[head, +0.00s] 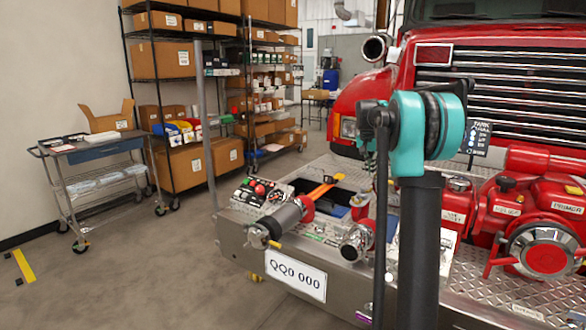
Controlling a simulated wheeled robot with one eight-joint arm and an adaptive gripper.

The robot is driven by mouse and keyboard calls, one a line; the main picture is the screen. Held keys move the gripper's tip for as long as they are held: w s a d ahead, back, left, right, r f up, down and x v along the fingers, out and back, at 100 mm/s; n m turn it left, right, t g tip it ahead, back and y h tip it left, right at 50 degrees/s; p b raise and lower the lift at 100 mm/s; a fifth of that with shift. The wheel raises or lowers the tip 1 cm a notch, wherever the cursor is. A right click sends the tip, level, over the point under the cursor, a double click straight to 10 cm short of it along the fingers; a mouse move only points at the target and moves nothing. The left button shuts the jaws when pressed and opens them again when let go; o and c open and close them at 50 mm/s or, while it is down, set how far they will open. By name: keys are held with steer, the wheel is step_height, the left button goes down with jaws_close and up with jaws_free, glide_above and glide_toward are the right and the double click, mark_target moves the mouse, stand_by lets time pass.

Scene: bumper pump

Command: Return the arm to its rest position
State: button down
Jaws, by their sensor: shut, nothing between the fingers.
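My arm shows in the head view as a teal joint with dark grey links, standing upright in front of the truck's bumper. One link runs down out of the bottom of the picture, with a thinner dark rod beside it. My gripper is not visible. The arm's links hide part of the bumper and of the pump behind them.
A red fire truck (371,88) stands behind a metal bumper (236,236) with a control panel (258,191), grey cylindrical fitting (284,221) and red pump (546,203). A utility cart (97,152) and stocked shelves (180,89) stand left. The floor (150,270) at front left is clear.

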steer(key=s+a+f+n, duration=0.1)
steer(key=s+a+f, duration=0.1)
steer(key=s, duration=0.5)
steer(key=s+a+f+n, duration=0.2)
steer(key=s+f, duration=0.2)
steer(key=s, duration=0.3)
steer(key=s+a+f+n+y, duration=0.1)
steer(key=s+a+f, duration=0.1)
steer(key=s, duration=0.5)
steer(key=shift+s+a+f+t, duration=0.1)
steer(key=shift+a+f+t, duration=0.3)
steer(key=shift+f, duration=0.35)
steer(key=s+a+f+n, duration=0.1)
steer(key=s+f, duration=0.3)
steer(key=s, duration=0.4)
steer(key=s+a+f+n, duration=0.2)
steer(key=s+f, duration=0.3)
steer(key=s, duration=0.3)
steer(key=s+a+f+n+y, duration=0.1)
steer(key=s+f, duration=0.4)
steer(key=s, duration=0.3)
steer(key=shift+a+t, duration=0.25)
steer(key=shift+t, duration=0.15)
